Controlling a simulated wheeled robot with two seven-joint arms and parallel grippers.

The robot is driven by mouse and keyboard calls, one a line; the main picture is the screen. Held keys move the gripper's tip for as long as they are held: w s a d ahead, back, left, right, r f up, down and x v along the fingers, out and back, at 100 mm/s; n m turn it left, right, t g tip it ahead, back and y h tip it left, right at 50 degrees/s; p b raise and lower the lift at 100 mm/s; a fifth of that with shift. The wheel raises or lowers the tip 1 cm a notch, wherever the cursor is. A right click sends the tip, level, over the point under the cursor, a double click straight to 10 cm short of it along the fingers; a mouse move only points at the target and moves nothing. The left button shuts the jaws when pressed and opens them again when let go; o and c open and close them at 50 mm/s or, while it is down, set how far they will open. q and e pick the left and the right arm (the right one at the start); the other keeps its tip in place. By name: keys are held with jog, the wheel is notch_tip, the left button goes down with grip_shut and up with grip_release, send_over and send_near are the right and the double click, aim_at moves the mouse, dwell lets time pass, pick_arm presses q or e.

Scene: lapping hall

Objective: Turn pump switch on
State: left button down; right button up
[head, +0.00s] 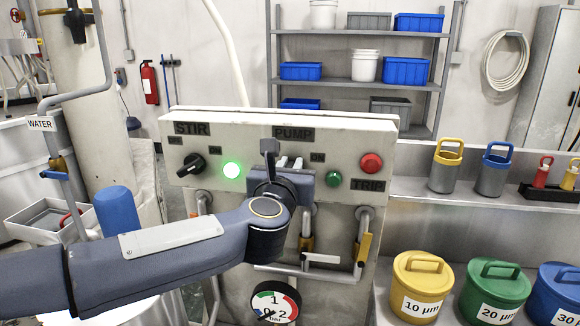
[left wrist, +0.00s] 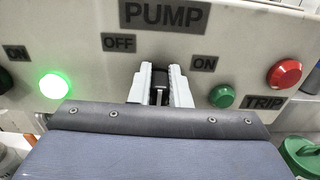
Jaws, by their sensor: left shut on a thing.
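The pump switch (left wrist: 159,82) is a small dark knob below the PUMP label (left wrist: 163,12) in the left wrist view, between the OFF label (left wrist: 118,43) and the ON label (left wrist: 204,63). My left gripper (head: 285,163) is at the panel in the head view. Its pale fingers are shut on the knob, one on each side, as the left wrist view (left wrist: 161,88) shows. The wrist hides most of the knob in the head view, and its exact angle is hard to tell. My right gripper is not in view.
Left on the control panel (head: 235,127) is the black STIR switch (head: 191,165) beside a lit green lamp (head: 232,171). Right are a dark green lamp (head: 333,179) and the red TRIP button (head: 371,163). Valves and a gauge (head: 273,304) sit below.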

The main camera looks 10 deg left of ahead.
pick_arm(q)
jog(key=shift+d+f+m+p, duration=0.2)
jog(key=shift+d+m, duration=0.15)
jog(key=shift+m, duration=1.6)
jog(key=shift+d+f+m+p, duration=0.2)
jog(key=shift+d+m, duration=0.15)
jog(key=shift+m, duration=1.55)
jog(key=shift+d+f+m+p, duration=0.2)
jog(key=shift+d+m, duration=0.15)
jog(key=shift+m, duration=1.6)
jog(key=c, duration=1.4)
grip_release()
jog(key=shift+o, duration=0.2)
